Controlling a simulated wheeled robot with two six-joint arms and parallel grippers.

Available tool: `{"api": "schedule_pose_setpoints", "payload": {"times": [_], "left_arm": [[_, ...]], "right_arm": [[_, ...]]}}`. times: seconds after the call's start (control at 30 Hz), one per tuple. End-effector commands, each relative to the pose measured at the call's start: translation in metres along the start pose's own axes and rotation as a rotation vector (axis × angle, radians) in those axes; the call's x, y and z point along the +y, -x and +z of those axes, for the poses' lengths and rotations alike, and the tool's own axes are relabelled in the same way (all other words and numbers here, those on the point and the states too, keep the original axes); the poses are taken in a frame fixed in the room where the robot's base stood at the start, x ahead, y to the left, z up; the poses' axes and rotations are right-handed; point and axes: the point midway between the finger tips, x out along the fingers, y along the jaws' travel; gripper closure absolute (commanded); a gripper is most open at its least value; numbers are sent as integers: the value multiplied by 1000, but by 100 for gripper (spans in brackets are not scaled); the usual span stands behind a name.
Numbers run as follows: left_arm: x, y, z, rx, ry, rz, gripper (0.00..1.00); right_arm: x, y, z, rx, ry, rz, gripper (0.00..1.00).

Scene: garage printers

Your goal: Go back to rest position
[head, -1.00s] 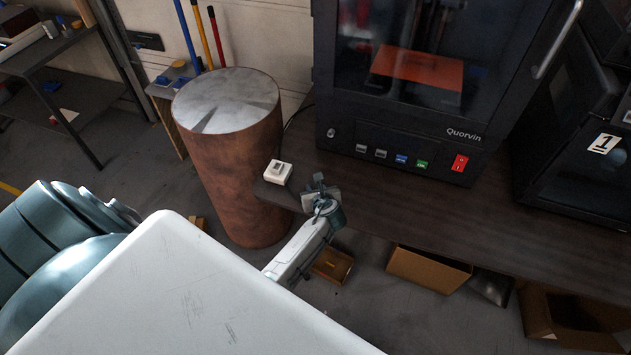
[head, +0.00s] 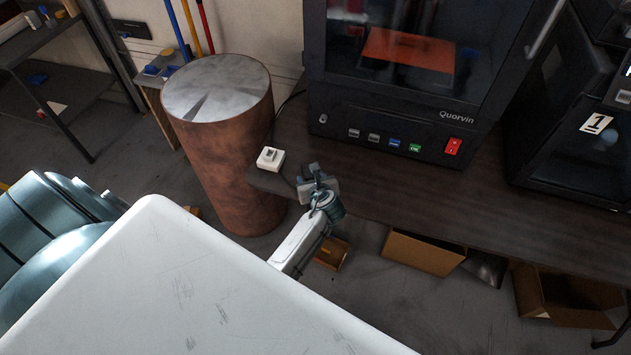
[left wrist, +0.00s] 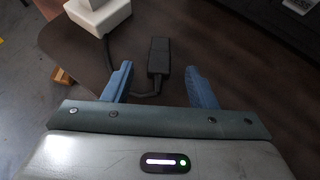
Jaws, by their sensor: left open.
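In the left wrist view the two blue fingers of the left gripper (left wrist: 158,76) are apart. A small black block (left wrist: 159,62) on a cable shows between and beyond them, and I see nothing held. The white box is at the top left there (left wrist: 98,12), partly cut off. My right gripper is not in view.
A black printer (head: 400,130) marked Quorvin stands on the table behind the gripper. A second dark machine (head: 575,140) marked 1 is at the right. A tall copper-coloured drum (head: 225,165) stands left of the table. Open cardboard boxes (head: 425,252) lie on the floor beneath.

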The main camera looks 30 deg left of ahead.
Motion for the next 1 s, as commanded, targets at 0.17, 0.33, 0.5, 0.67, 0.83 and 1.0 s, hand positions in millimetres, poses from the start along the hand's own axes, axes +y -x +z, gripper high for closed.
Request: {"api": "schedule_pose_setpoints", "payload": {"times": [0.17, 0.33, 0.5, 0.67, 0.83, 1.0], "left_arm": [[-1, 36, -3, 2, 4, -1, 48], [0, 61, -2, 2, 3, 0, 48], [0, 71, 0, 0, 1, 1, 48], [0, 72, 0, 0, 0, 1, 48], [9, 74, -1, 15, 67, 8, 48], [50, 85, -7, 93, 425, 50, 48]], "right_arm": [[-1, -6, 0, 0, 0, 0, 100], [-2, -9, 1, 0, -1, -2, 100], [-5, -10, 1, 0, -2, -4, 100], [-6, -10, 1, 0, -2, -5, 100], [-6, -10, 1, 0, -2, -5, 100], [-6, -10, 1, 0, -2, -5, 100]]}}
